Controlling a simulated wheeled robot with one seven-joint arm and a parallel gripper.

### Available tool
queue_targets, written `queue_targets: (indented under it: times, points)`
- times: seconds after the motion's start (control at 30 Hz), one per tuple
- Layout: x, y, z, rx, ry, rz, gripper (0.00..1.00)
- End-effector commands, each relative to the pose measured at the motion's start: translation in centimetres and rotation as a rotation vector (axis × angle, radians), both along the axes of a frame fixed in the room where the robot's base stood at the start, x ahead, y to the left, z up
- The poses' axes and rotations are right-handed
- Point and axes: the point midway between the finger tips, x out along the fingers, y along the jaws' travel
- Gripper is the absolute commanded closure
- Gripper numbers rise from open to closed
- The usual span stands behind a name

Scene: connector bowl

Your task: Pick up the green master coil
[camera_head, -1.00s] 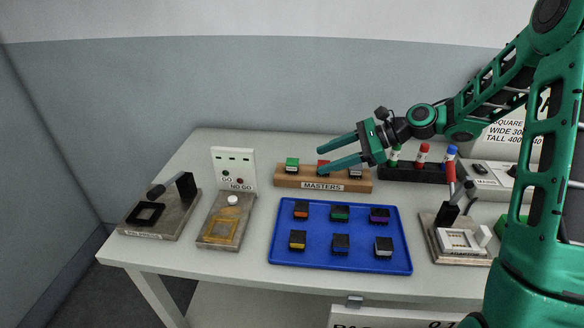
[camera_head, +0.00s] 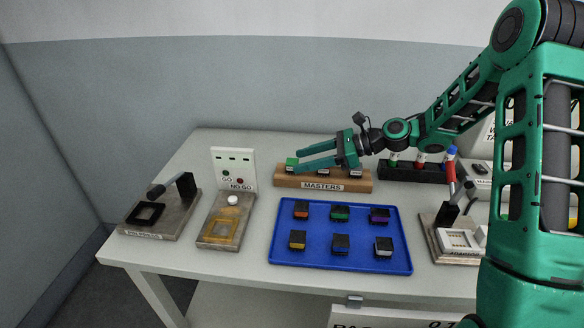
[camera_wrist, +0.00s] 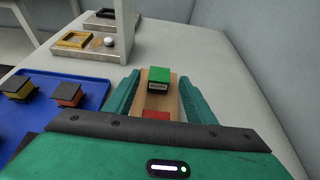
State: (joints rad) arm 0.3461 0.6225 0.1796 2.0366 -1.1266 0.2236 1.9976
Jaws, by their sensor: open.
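The green master coil (camera_head: 291,163) sits at the left end of the wooden MASTERS block (camera_head: 322,184). In the wrist view the green master coil (camera_wrist: 160,78) stands between and just ahead of my gripper's fingers, on the wooden block. My gripper (camera_head: 298,161) is open, its fingers reaching left along the block toward the green coil. The wrist view shows my gripper (camera_wrist: 158,90) with one finger on each side of the block. A red master coil (camera_wrist: 155,115) lies between the fingers, closer to the palm. Whether a finger touches the green coil cannot be told.
A blue tray (camera_head: 340,263) with several coils lies in front of the block. A GO/NO GO panel (camera_head: 234,164) and gauge fixtures stand to the left. A dark stand (camera_head: 430,173) with coloured markers is at the right. Bare table shows behind the block.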

Motion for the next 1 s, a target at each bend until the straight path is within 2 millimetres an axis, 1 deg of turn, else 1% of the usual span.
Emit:
queue_targets:
  times: [0.03, 0.2, 0.3, 0.47, 0.5, 0.67, 0.7, 1.0]
  points:
    - [0.1, 0.8, -0.3, 0.0, 0.001, 0.003, 0.5]
    - [0.5, 3.0, -1.2, 0.0, 0.0, 0.003, 0.5]
    - [0.7, 3.5, -1.5, -0.001, 0.0, 0.001, 0.5]
    - [0.7, 3.5, -1.5, -0.001, -0.001, 0.0, 0.5]
    - [0.7, 3.5, -1.5, -0.001, -0.001, 0.0, 0.52]
    - [0.7, 3.5, -1.5, -0.001, -0.001, 0.0, 0.91]
    - [0.7, 3.5, -1.5, -0.001, -0.001, 0.0, 0.95]
    - [0.7, 3.4, -1.1, 0.0, -0.002, 0.0, 0.95]
